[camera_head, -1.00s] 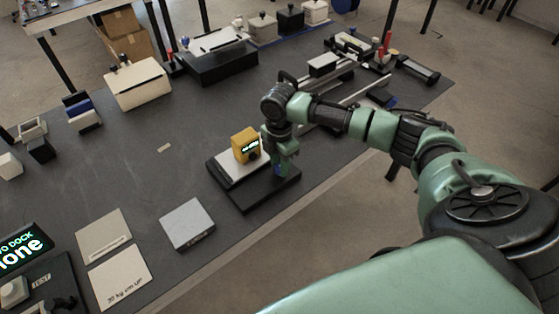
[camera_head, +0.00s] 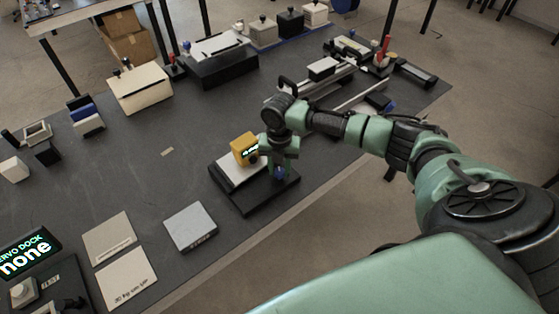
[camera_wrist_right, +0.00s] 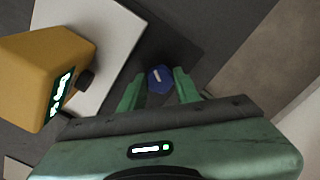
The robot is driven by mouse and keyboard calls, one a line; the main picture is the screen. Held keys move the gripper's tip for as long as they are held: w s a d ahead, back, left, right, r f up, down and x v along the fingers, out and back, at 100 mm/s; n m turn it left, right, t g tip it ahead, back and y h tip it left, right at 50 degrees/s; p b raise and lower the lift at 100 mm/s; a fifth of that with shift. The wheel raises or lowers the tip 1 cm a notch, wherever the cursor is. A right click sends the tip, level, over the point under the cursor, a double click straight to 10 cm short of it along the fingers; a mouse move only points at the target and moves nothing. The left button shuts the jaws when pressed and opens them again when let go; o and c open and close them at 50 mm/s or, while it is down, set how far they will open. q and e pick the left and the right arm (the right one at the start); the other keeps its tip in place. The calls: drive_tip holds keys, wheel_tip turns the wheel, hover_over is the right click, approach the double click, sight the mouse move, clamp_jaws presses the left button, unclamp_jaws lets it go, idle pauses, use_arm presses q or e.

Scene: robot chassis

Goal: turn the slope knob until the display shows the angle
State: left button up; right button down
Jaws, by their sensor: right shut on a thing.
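The slope knob (camera_wrist_right: 159,80) is blue with a white mark on its top; in the head view it (camera_head: 280,173) shows low between my fingers, on a black base (camera_head: 255,198). My right gripper (camera_wrist_right: 157,84) points down, shut on the knob with a finger on either side. In the head view my right gripper (camera_head: 280,166) partly hides the knob. A yellow box (camera_head: 242,146) with a small lit display (camera_wrist_right: 61,92) stands beside it on a white plate (camera_wrist_right: 110,35). The display's digits are too small and slanted to read. My left gripper is out of view.
A grey box (camera_head: 190,227) and pale flat plates (camera_head: 128,279) lie to the left on the dark table. A lit sign reading "none" (camera_head: 27,257) is at the lower left. Rails (camera_head: 315,85) and small devices stand behind my right arm.

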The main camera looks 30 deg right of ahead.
sight(279, 172)
drive_tip(key=shift+w+n, duration=0.1)
drive_tip(key=shift+n, duration=0.3)
drive_tip(key=c, duration=1)
unclamp_jaws()
drive_tip(key=shift+r, duration=0.1)
wheel_tip(279, 172, up, 8)
drive_tip(key=shift+f+b, duration=0.15)
drive_tip(key=shift+b, duration=0.55)
drive_tip(key=shift+a, duration=0.15)
